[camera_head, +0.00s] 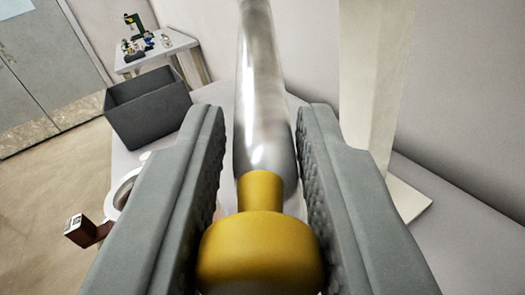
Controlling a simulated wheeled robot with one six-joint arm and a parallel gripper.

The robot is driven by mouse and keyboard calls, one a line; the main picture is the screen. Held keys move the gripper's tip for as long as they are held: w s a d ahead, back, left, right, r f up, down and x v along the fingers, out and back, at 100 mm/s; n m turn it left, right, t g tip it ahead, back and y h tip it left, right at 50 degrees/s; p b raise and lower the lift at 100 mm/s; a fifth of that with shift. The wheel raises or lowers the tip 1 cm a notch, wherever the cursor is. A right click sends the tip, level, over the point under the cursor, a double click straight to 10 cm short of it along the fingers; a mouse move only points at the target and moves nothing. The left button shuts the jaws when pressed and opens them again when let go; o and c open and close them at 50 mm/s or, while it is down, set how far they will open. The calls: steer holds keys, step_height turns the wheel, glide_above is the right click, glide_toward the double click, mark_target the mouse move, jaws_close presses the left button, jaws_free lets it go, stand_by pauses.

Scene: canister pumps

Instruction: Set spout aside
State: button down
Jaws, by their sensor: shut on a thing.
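The spout (264,100) is a long shiny metal tube with a brass-yellow collar (261,245) at its near end. It points away from me and upward in the picture. My gripper (260,150) has its two grey padded fingers on either side of the spout and is shut on it around the yellow collar. The far tip of the spout runs to the top edge of the view. What lies directly beneath the spout is hidden.
A dark grey open bin (148,108) stands at the left on a light grey surface (213,96). A pale upright post (378,90) with a flat foot stands at the right. A ring-shaped part and brown block (84,231) lie left of my fingers. A small table (158,50) with several items stands behind.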

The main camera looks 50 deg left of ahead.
steer(key=shift+r, duration=0.1)
steer(key=c, duration=1.2)
jaws_free()
steer(key=shift+w, duration=0.1)
steer(key=shift+d, duration=0.1)
steer(key=v, duration=1.7)
steer(key=shift+d, duration=0.1)
